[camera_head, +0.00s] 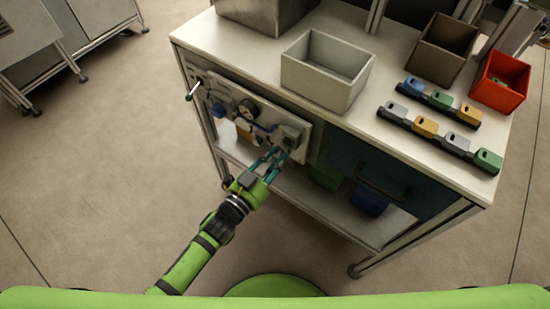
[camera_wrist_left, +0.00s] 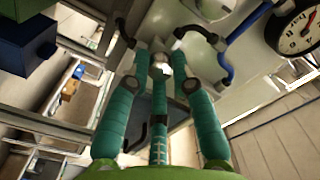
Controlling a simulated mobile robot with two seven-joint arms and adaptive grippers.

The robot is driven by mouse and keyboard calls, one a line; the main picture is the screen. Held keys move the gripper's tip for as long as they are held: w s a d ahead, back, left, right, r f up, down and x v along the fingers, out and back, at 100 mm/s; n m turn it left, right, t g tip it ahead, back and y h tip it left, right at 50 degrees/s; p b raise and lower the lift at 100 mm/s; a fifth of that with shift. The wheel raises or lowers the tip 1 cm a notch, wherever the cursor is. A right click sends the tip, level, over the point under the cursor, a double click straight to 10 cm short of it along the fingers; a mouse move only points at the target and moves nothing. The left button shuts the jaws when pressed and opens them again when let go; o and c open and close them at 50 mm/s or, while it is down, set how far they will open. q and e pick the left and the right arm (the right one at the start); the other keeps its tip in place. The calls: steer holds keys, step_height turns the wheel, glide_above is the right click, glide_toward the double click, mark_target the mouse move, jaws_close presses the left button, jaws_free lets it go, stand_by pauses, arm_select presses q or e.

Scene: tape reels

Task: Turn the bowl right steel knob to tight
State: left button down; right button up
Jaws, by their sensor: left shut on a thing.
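My left gripper (camera_head: 270,160) reaches the lower right part of the white panel (camera_head: 258,118) on the bench front. In the left wrist view its teal fingers (camera_wrist_left: 161,60) close around a small steel knob (camera_wrist_left: 159,66). The fingers hide much of the knob, and its turn angle cannot be read. In the head view the gripper covers the knob. My right gripper is not in view.
A blue hose (camera_wrist_left: 224,66) runs near the fingers. Above, the bench top holds a white bin (camera_head: 326,72), a brown bin (camera_head: 441,50) and a red bin (camera_head: 500,82).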

arm_select(q)
steer(key=shift+f, duration=0.2)
steer(key=c, duration=1.1)
jaws_free()
steer(key=shift+o, duration=0.2)
steer(key=shift+r, duration=0.1)
steer(key=v, duration=1.2)
